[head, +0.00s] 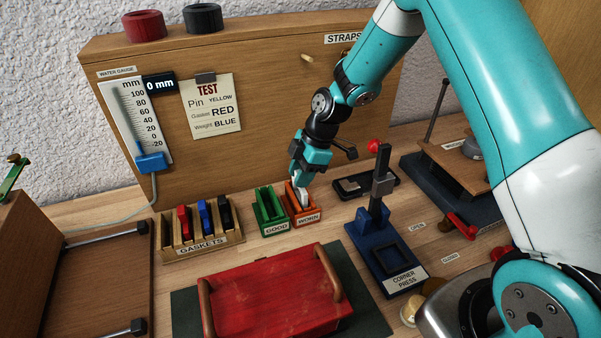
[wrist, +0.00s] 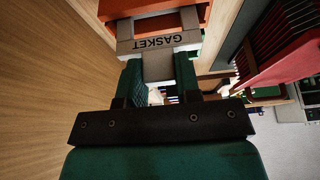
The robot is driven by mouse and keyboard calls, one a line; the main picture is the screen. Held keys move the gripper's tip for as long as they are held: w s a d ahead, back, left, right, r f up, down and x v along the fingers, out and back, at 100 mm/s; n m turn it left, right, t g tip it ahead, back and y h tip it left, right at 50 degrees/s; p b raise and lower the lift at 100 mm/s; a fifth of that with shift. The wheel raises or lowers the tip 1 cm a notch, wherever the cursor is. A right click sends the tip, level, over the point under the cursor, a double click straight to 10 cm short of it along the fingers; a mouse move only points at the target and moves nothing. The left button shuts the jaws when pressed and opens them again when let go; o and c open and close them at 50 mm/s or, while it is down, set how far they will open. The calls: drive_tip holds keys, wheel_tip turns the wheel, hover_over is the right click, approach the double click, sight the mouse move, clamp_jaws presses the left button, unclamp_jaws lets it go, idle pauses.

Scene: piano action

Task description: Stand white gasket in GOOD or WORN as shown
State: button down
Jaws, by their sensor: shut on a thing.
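The white gasket (head: 304,199) is in my gripper (head: 303,183), at the orange WORN holder (head: 304,217) in the head view. Its lower part is in or just over the holder's slot; I cannot tell whether it touches the bottom. In the wrist view the gasket (wrist: 158,43) shows its GASKET lettering between the green fingers (wrist: 158,85), with the orange holder (wrist: 158,22) close beyond it. The green GOOD holder (head: 268,213) stands just left of the WORN holder and looks empty.
The GASKETS rack (head: 202,243) on the left holds red, blue and black gaskets. A red tray (head: 268,290) lies in front. The corner press (head: 384,235) stands close right. The water gauge (head: 138,120) reads 0 mm, beside a TEST card (head: 211,107).

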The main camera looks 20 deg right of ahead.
drive_tip(key=shift+f+b, duration=0.4)
drive_tip(key=shift+f, duration=0.15)
drive_tip(key=shift+c, duration=2.4)
unclamp_jaws()
drive_tip(key=shift+r, duration=0.1)
drive_tip(key=shift+r+p, duration=2.35)
drive_tip(key=shift+r, duration=1.35)
drive_tip(key=shift+r, duration=0.1)
